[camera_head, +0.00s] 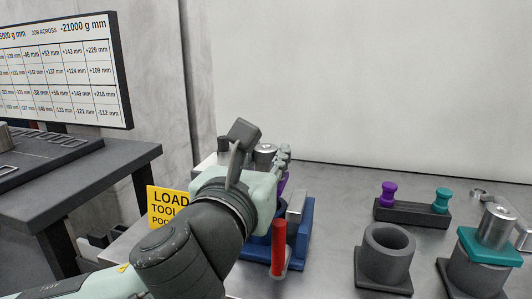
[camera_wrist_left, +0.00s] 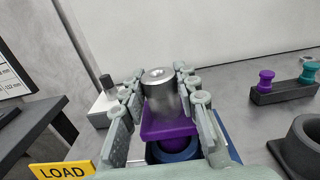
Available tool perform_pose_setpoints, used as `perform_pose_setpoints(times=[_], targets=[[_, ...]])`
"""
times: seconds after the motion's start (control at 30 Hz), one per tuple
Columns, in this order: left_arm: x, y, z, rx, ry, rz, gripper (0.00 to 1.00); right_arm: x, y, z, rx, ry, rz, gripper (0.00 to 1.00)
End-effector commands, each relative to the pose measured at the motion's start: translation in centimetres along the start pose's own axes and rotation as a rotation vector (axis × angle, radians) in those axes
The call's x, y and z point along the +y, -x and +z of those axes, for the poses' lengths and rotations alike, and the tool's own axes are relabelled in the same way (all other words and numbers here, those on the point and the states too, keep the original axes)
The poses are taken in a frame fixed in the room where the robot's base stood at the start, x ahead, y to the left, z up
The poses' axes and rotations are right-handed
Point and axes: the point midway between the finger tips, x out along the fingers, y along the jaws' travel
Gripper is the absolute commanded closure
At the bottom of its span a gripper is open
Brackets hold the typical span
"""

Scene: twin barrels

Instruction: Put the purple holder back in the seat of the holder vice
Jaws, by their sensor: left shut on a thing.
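The purple holder (camera_wrist_left: 170,127) has a square purple flange and a grey metal cylinder on top. My left gripper (camera_wrist_left: 160,82) is shut on it, with a finger on each side of the cylinder. In the head view my left gripper (camera_head: 270,158) hides most of the holder; a sliver of purple (camera_head: 283,186) shows beside it. The blue holder vice (camera_head: 304,232) stands below, with a red handle (camera_head: 278,246). In the wrist view its round blue seat (camera_wrist_left: 176,150) lies under the flange. I cannot tell whether the holder touches the seat. My right gripper is out of view.
A dark rack (camera_head: 412,213) holds a purple and a teal knob. An empty grey socket (camera_head: 388,252) stands right of the vice. A teal holder (camera_head: 490,246) sits in another socket at the far right. A yellow sign (camera_head: 167,205) stands at the left.

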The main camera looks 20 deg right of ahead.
Motion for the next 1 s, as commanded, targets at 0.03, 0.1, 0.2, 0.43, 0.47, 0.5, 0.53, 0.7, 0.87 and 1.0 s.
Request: perform_pose_setpoints(times=[0.03, 0.1, 0.2, 0.43, 0.47, 0.5, 0.53, 0.7, 0.87, 1.0], targets=[[0.0, 0.0, 0.0, -0.005, 0.0, 0.0, 1.0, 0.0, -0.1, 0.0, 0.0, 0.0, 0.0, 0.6], [0.0, 0.0, -0.2, -0.005, 0.0, 0.0, 1.0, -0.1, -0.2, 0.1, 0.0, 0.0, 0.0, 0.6], [0.0, 0.0, -0.4, -0.004, 0.0, 0.0, 1.0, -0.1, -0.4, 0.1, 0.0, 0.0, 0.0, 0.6], [0.0, 0.0, -0.5, -0.001, -0.001, -0.001, 0.46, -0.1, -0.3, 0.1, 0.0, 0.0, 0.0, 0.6], [0.0, 0.0, -0.5, -0.001, -0.001, -0.001, 0.46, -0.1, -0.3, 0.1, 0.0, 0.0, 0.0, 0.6], [0.0, 0.0, -0.5, 0.0, -0.001, -0.001, 0.46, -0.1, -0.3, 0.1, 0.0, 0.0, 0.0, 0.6], [0.0, 0.0, -0.6, 0.0, -0.001, -0.001, 0.46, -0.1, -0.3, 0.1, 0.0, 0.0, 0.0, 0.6], [0.0, 0.0, -0.8, 0.007, -0.001, -0.001, 0.46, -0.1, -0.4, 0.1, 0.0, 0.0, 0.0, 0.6], [-0.1, 0.0, 0.5, 0.002, -0.001, -0.002, 0.46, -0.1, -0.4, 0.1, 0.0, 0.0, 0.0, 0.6], [-0.1, 0.0, 3.3, -0.005, -0.003, -0.001, 0.46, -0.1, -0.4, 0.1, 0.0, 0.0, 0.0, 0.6]])
